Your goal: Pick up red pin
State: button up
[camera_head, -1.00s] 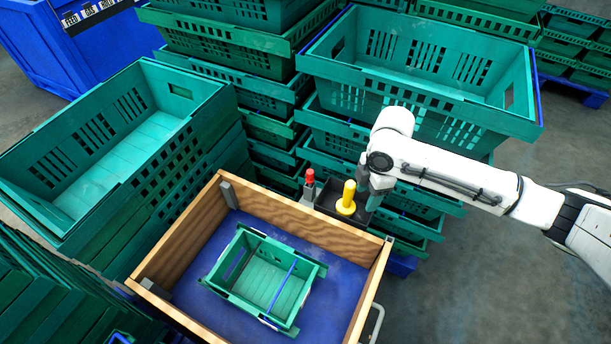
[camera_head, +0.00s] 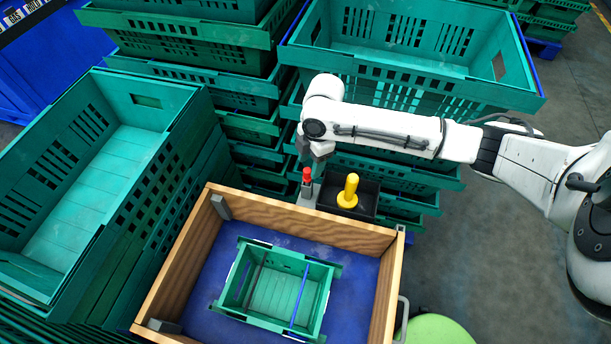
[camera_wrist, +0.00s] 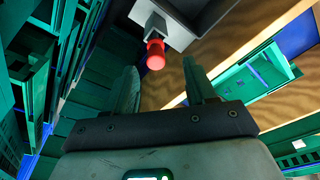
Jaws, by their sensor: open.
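The red pin (camera_head: 307,174) stands upright in a small grey holder (camera_head: 306,190) on the far edge of the wooden box. My gripper (camera_head: 318,152) is just above and behind the red pin in the head view, small and partly dark there. In the wrist view the red pin (camera_wrist: 155,55) shows ahead of the gap between my two fingers (camera_wrist: 161,88). The fingers are open and empty, apart from the pin.
A yellow pin (camera_head: 349,189) stands in a black tray (camera_head: 368,206) right of the red pin. The wooden box (camera_head: 183,255) holds a small green crate (camera_head: 324,300) on a blue floor. Stacks of green crates (camera_head: 258,78) rise closely behind and at left.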

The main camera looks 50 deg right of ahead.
aim_at(308, 170)
jog(key=shift+w+a+f, duration=0.1)
jog(key=shift+w+f, duration=0.1)
jog(key=shift+f, duration=1.25)
jog(key=shift+w+a+f, duration=0.1)
jog(key=shift+w+f, duration=0.05)
jog(key=shift+f, duration=1.3)
jog(key=shift+c, duration=0.2)
grip_shut()
